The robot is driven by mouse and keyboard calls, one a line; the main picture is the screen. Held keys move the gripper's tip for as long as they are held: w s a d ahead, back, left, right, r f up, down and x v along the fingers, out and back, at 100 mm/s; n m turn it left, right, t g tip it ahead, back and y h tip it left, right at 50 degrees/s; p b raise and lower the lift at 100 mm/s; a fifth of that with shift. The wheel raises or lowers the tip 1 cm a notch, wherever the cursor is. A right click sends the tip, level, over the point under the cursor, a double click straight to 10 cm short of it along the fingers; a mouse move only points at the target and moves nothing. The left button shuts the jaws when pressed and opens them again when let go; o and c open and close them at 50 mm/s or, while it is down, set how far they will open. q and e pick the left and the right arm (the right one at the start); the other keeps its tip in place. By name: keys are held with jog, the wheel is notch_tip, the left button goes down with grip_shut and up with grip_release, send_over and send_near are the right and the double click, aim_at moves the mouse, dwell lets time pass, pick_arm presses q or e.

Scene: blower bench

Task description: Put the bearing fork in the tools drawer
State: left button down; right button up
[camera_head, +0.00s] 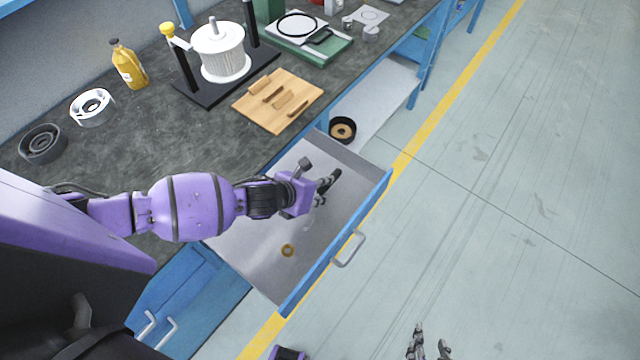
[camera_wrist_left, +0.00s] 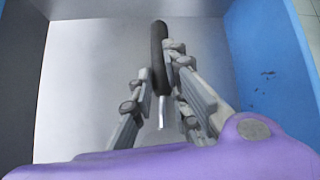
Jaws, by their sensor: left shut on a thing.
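The bearing fork has a dark handle (camera_wrist_left: 159,45) and a pale metal end, seen in the left wrist view between my fingers. My left gripper (camera_head: 326,188) is shut on it and holds it over the open tools drawer (camera_head: 335,262). In the left wrist view my left gripper (camera_wrist_left: 162,85) has a finger on each side of the fork, with the drawer's grey floor behind. I cannot tell whether the fork touches the floor. My right gripper (camera_head: 428,345) is at the bottom edge of the head view, apart from the drawer, its fingers spread and empty.
A small brass-coloured ring (camera_head: 288,250) lies in the drawer. The drawer handle (camera_head: 349,248) sticks out at the front. On the bench are a wooden board (camera_head: 278,101), a filter on a stand (camera_head: 222,55) and a yellow bottle (camera_head: 129,66). The floor at right is clear.

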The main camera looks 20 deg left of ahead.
pick_arm(q)
jog(key=shift+r, duration=0.1)
jog(key=c, duration=1.6)
grip_release()
jog(key=v, duration=1.2)
